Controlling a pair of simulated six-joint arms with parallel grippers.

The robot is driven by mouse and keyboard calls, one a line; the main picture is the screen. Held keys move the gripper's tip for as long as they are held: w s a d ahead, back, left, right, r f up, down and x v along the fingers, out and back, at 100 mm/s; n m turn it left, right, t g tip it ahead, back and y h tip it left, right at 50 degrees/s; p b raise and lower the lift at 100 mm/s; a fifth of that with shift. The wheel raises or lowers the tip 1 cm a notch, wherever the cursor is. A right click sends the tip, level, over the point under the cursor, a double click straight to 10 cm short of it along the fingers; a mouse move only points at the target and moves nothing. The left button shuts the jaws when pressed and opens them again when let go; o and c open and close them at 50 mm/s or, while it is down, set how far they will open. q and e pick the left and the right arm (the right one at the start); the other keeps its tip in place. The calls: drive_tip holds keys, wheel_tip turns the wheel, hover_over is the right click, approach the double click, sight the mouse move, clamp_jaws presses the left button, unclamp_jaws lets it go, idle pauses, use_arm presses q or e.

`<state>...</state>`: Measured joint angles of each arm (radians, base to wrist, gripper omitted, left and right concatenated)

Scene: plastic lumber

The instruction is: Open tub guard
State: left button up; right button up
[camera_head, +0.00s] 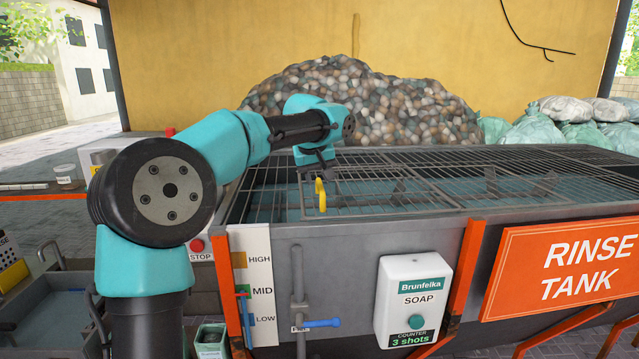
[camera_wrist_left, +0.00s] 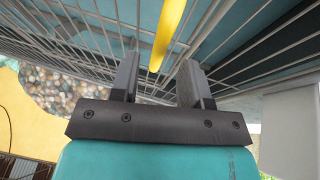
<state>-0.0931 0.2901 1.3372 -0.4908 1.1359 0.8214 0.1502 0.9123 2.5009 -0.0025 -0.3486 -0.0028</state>
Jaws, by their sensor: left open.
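The tub guard (camera_head: 372,207) is a grey wire grid lying about flat over the rinse tank, with bluish water below. A yellow handle (camera_head: 321,197) stands up at the guard's left part, near the tank's front rim. My left gripper (camera_head: 319,172) is just above and behind this handle, with its jaws apart. In the left wrist view, the yellow handle (camera_wrist_left: 168,33) shows as a bar in line with the gap between the fingers of my left gripper (camera_wrist_left: 159,72). I cannot tell whether the fingers touch it. My right gripper is not in view.
The grey tank wall carries a white soap dispenser (camera_head: 412,300), a level gauge (camera_head: 253,285), a blue-handled valve (camera_head: 318,324) and an orange rinse tank sign (camera_head: 565,265). A pebble-like heap (camera_head: 365,105) and filled bags (camera_head: 560,120) lie behind the tank.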

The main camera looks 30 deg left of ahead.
use_arm(q)
drive_tip(key=shift+x, duration=1.35)
clamp_jaws()
